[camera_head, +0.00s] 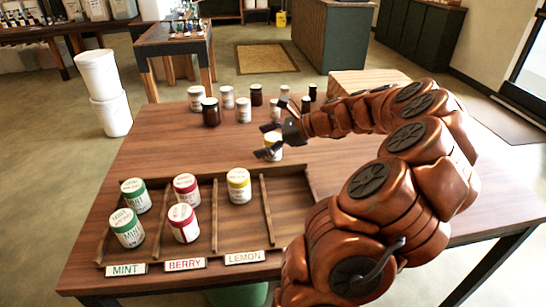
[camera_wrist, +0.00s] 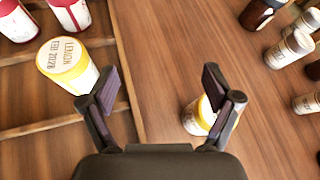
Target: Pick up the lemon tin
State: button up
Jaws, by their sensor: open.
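A white tin with a yellow lid or band (camera_head: 273,147) stands on the table behind the tray, close to my gripper (camera_head: 269,141). In the wrist view this tin (camera_wrist: 194,118) lies beneath the right finger, which partly hides it. My gripper (camera_wrist: 160,84) is open, with bare table between its fingertips. A second yellow-topped tin (camera_head: 239,184) stands in the tray's lemon compartment. In the wrist view its lid (camera_wrist: 66,58) reads "LEMON" and it is left of the left finger.
The wooden tray (camera_head: 289,211) also holds green-lidded mint tins (camera_head: 127,228) and red-lidded berry tins (camera_head: 183,222). Several dark and white jars (camera_head: 211,111) stand at the table's back. A light wooden box (camera_head: 350,80) is behind my arm.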

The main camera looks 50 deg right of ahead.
jog(key=s+d+f+m, duration=0.1)
jog(key=d, duration=0.2)
jog(key=s+d+f+m+t+h, duration=0.1)
jog(key=d, duration=0.2)
jog(key=s+d+f+m+t+h+b, duration=0.1)
jog(key=d+m, duration=0.1)
jog(key=shift+d+f, duration=0.2)
jog(key=shift+d, duration=0.2)
jog(key=shift+d+f+m, duration=0.15)
jog(key=shift+d+m, duration=0.1)
jog(key=shift+m, duration=0.05)
jog(key=shift+d+x, duration=0.15)
jog(key=shift+x, duration=1.7)
jog(key=shift+d+x, duration=0.2)
jog(key=shift+x, duration=1.7)
jog(key=shift+f, duration=0.1)
jog(key=c, duration=1.4)
jog(key=shift+o, duration=0.2)
